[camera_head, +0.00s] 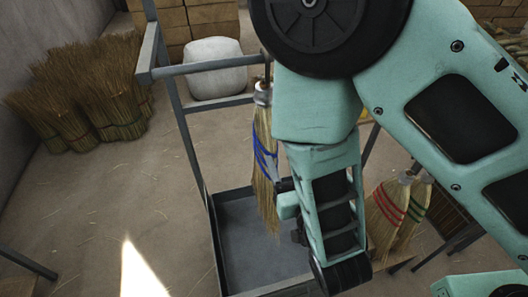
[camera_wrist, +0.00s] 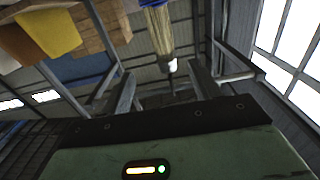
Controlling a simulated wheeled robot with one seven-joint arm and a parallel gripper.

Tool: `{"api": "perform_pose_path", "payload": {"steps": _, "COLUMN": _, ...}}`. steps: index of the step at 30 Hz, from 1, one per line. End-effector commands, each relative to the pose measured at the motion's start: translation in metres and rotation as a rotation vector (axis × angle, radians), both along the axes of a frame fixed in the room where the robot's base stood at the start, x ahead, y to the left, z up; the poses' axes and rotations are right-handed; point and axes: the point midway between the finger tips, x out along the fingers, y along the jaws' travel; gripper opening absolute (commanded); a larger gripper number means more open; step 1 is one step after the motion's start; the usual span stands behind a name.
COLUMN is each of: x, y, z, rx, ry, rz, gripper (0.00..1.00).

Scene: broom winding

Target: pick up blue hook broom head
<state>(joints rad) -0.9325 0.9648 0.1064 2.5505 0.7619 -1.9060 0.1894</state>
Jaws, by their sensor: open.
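The blue hook broom head (camera_head: 263,150) hangs upright from the metal rack in the head view, with straw bristles, blue bindings and a grey top. My gripper (camera_head: 285,192) is at its right side, level with the lower bindings. My forearm hides part of the gripper, and I cannot tell whether it touches the straw. In the wrist view, the open fingers of my gripper (camera_wrist: 164,88) stand apart with nothing held. The broom head (camera_wrist: 160,32) shows beyond and between them, its blue binding at the top edge and its pale end pointing down the picture.
The metal rack (camera_head: 182,135) has a tray (camera_head: 240,225) under the broom. Brooms with red (camera_head: 385,205) and green (camera_head: 413,212) bindings hang to the right. Straw bundles (camera_head: 85,90) stand at the left wall. A white sack (camera_head: 212,68) sits behind. Floor at left is open.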

Motion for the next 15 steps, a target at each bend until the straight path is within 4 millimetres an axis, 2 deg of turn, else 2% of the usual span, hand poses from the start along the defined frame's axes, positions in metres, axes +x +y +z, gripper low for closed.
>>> {"api": "perform_pose_path", "payload": {"steps": 2, "x": 0.011, "y": 0.003, "z": -0.006, "rx": 0.005, "ry": -0.004, "rz": -0.001, "gripper": 0.62}}
{"api": "perform_pose_path", "payload": {"steps": 15, "x": 0.033, "y": 0.009, "z": -0.006, "rx": 0.003, "ry": -0.002, "rz": 0.000, "gripper": 0.62}}
